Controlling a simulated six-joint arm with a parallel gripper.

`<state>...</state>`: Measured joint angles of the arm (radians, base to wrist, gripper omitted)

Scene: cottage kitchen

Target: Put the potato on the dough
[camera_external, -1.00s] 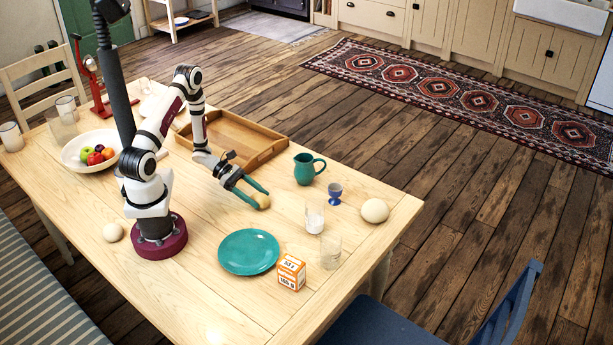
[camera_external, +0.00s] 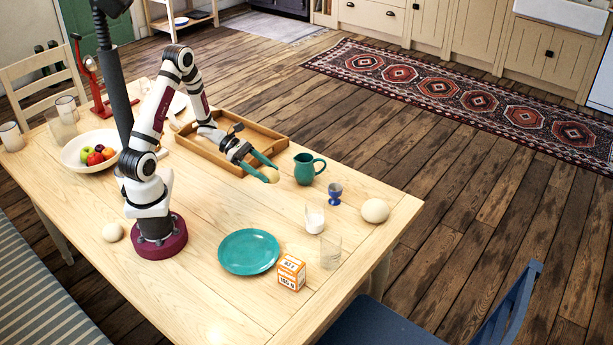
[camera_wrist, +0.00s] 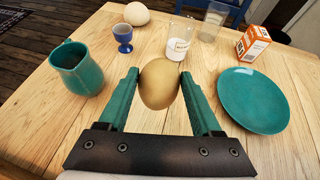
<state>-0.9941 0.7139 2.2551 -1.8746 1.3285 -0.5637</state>
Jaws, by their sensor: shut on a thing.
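My gripper (camera_external: 268,171) is shut on the yellow-brown potato (camera_external: 272,175) and holds it raised above the table, left of the green jug. In the wrist view the potato (camera_wrist: 159,84) sits between the two green fingers. A large pale round ball, which looks like the dough (camera_external: 375,210), rests near the table's right corner, to the right of my gripper. The dough (camera_wrist: 137,13) also shows at the top of the wrist view. A smaller pale ball (camera_external: 113,232) lies left of my base; I cannot tell what it is.
The green jug (camera_external: 305,169) and blue egg cup (camera_external: 335,193) stand between my gripper and the dough. A glass with white contents (camera_external: 314,218), a clear glass (camera_external: 330,251), an orange box (camera_external: 291,272) and a teal plate (camera_external: 249,252) stand nearer. A wooden tray (camera_external: 270,141) lies behind.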

